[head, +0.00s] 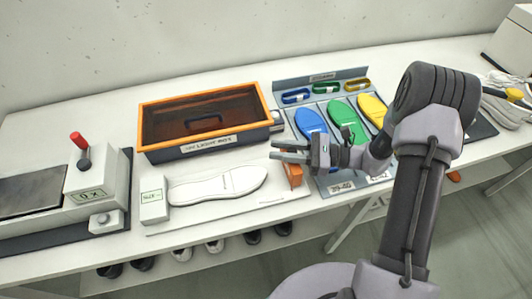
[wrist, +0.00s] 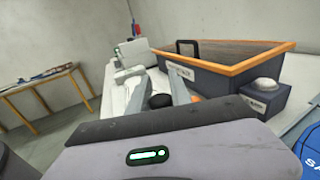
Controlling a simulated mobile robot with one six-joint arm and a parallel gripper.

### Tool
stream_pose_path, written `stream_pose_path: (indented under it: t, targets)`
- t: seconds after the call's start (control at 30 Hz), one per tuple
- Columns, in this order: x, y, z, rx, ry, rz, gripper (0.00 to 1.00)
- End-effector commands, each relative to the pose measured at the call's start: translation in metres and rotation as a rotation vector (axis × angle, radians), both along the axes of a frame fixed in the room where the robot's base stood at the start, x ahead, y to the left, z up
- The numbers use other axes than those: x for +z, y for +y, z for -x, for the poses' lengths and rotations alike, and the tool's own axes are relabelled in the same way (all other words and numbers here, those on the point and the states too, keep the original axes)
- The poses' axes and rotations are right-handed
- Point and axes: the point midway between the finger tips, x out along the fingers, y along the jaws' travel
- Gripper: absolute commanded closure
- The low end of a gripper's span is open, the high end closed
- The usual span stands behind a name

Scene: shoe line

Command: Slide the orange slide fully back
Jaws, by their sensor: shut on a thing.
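The orange slide (head: 292,174) is a small upright block at the right end of a white measuring board (head: 272,200). A white shoe sole (head: 218,185) lies flat on the board, left of the slide and apart from it. My gripper (head: 274,150) reaches in from the right, its fingers just above the slide and pointing left. In the wrist view, the fingers (wrist: 157,84) straddle a dark rounded knob (wrist: 160,101), and a bit of orange shows beside the right finger. My gripper is shut on the slide, though the contact itself is partly hidden.
A grey tray (head: 290,84) with blue, green and yellow soles lies right, under my arm. A small white block (head: 154,205) stands at the board's left end, beside a machine with a red-tipped lever (head: 77,139).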

Motion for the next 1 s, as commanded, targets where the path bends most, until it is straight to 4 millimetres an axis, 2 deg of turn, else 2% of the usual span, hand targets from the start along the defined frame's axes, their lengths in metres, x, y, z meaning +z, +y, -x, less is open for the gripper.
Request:
stream_pose_path:
  t: [0.1,0.37,0.4,0.5,1.0]
  targets:
    - [-0.001,-0.011,-0.003,-0.001,0.0,0.0,1.0]
    - [0.0,-0.012,-0.003,-0.001,0.0,0.001,1.0]
    - [0.0,-0.012,-0.003,-0.001,0.0,0.001,0.73]
    - [0.0,-0.012,-0.003,-0.001,0.0,0.0,0.56]
    - [0.0,-0.016,-0.002,-0.001,0.001,0.0,0.56]
